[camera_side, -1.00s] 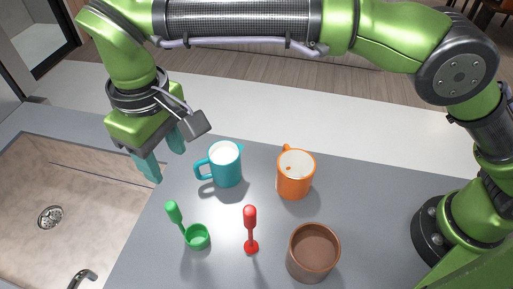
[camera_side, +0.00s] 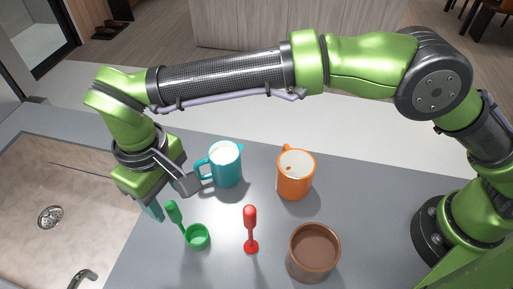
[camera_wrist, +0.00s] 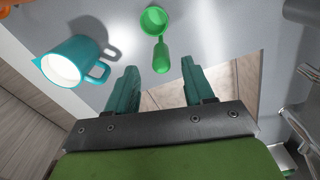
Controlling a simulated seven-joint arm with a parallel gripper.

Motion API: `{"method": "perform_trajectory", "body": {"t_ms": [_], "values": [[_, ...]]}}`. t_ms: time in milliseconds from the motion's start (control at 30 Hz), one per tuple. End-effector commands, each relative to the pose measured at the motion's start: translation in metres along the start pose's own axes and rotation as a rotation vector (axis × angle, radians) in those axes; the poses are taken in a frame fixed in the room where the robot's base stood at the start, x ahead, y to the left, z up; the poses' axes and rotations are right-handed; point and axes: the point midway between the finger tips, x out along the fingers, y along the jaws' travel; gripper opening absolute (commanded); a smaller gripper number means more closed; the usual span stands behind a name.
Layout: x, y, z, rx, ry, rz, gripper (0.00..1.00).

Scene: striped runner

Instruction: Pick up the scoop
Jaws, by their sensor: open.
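The green scoop (camera_side: 197,237) stands on the grey counter, with its round cup down and its handle (camera_side: 174,212) slanting up to the left. My gripper (camera_side: 160,207) is open and empty just left of the handle's top in the side view, its fingers partly hidden behind my wrist. In the wrist view the scoop's cup (camera_wrist: 154,20) is at the top, and its handle (camera_wrist: 161,56) points down toward the space between my two teal fingers (camera_wrist: 157,88). The handle appears beyond the fingertips, not between them.
A teal mug (camera_side: 226,164) stands behind the scoop, near my wrist. An orange mug (camera_side: 295,174), a red upright tool (camera_side: 250,228) and a brown pot (camera_side: 313,251) are to the right. The sink (camera_side: 55,215) opens at the left.

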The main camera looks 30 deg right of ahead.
Motion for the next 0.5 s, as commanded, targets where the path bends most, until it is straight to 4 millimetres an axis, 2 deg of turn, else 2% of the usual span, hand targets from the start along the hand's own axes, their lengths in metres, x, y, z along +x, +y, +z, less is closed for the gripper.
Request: {"method": "perform_trajectory", "body": {"t_ms": [267, 500], "values": [[0.022, 0.000, 0.001, 0.000, -0.002, 0.000, 0.52], [0.058, -0.002, 0.006, 0.000, -0.003, -0.001, 0.52]]}}
